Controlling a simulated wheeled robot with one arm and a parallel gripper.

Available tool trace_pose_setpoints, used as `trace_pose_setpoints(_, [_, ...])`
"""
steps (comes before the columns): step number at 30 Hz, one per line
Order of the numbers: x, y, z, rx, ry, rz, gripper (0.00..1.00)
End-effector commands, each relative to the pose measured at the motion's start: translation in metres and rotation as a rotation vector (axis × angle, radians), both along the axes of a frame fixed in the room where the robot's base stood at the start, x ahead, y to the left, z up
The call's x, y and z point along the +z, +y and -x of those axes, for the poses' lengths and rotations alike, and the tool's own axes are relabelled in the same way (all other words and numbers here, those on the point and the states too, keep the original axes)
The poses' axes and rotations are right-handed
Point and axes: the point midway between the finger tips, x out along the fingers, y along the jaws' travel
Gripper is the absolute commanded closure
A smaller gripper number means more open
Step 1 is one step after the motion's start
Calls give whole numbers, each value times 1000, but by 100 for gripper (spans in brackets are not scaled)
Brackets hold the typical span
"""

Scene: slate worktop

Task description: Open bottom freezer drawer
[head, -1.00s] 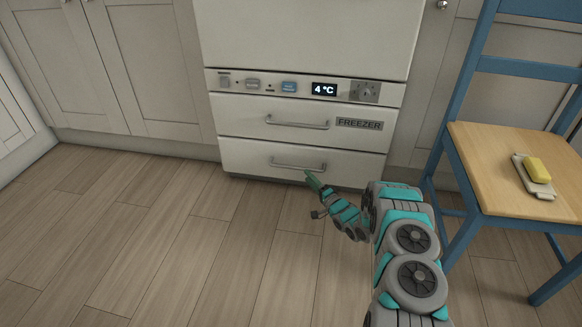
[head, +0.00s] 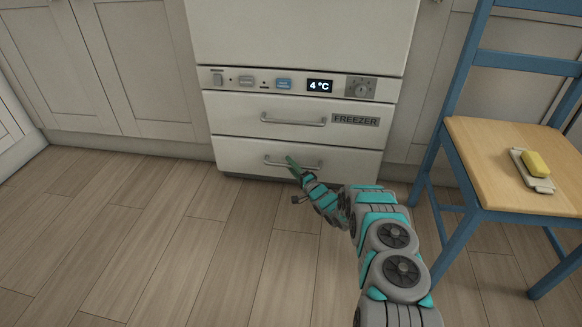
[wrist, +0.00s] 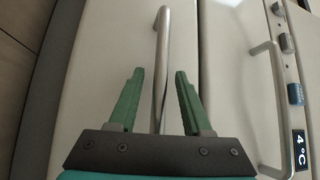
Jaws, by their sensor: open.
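The bottom freezer drawer (head: 238,155) is shut, flush under the upper drawer. Its metal bar handle (head: 276,162) runs across its front; my gripper (head: 290,165) is at the handle's right part in the head view. In the wrist view the bottom drawer's handle (wrist: 162,60) lies between the two green fingers of my gripper (wrist: 156,90), which are open on either side of it with gaps. Whether the fingers reach past the bar in depth is hard to tell.
The upper drawer, labelled FREEZER, has its own handle (head: 293,121), also in the wrist view (wrist: 272,100). A control panel (head: 300,84) reading 4 °C sits above. A blue chair (head: 510,165) with a butter dish (head: 532,168) stands right. The floor (head: 130,230) in front is clear.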

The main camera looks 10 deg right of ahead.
Motion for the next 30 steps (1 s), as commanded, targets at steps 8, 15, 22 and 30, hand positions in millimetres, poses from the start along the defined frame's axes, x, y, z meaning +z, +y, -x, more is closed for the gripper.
trace_pose_setpoints(8, [0,0,0,0,1,0,62])
trace_pose_setpoints(15, [0,0,0,0,1,0,89])
trace_pose_setpoints(22, [-1,0,0,0,2,1,100])
trace_pose_setpoints(30, [-1,0,0,0,2,0,100])
